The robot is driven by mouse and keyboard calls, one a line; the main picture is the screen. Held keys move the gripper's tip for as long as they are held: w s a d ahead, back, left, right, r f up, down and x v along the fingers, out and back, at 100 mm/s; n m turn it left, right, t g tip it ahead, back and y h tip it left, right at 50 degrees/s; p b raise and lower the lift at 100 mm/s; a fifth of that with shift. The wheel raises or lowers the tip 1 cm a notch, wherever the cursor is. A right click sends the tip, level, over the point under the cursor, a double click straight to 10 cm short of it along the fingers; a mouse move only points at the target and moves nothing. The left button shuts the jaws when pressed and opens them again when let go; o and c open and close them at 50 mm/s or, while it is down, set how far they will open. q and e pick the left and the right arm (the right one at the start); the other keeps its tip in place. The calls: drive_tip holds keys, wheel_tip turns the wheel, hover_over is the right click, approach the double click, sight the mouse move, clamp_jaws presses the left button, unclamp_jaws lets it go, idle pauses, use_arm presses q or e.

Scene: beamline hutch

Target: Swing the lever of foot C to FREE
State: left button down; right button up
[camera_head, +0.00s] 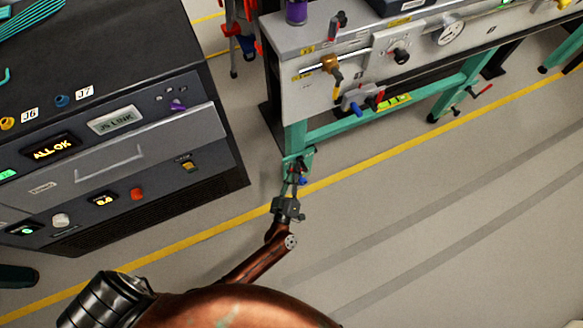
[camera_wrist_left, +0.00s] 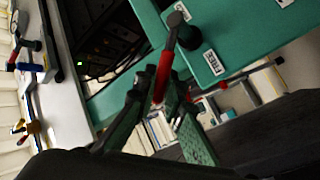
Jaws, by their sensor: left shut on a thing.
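My left gripper (camera_head: 297,178) is down at the foot of the green bench leg (camera_head: 295,138), at the near left corner of the bench. In the left wrist view the gripper (camera_wrist_left: 160,93) is shut on a red lever (camera_wrist_left: 163,72), holding its red grip between the fingers. The lever runs up to a dark end by a round dark part on the green foot (camera_wrist_left: 220,25). A white FREE label (camera_wrist_left: 213,62) is on the foot, to the right of the lever. A second label (camera_wrist_left: 181,12) is too small to read. No foot letter is readable. My right gripper is out of view.
A dark control cabinet (camera_head: 120,150) with an ALL OK display stands at the left. The grey bench (camera_head: 300,90) carries knobs, handles and a dial. Open floor (camera_head: 430,200) with a yellow line lies at the right.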

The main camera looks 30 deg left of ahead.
use_arm(q)
drive_tip(key=shift+s+f, duration=0.1)
drive_tip(key=c, duration=2)
unclamp_jaws()
drive_tip(key=v, duration=0.7)
drive_tip(key=shift+s, duration=0.15)
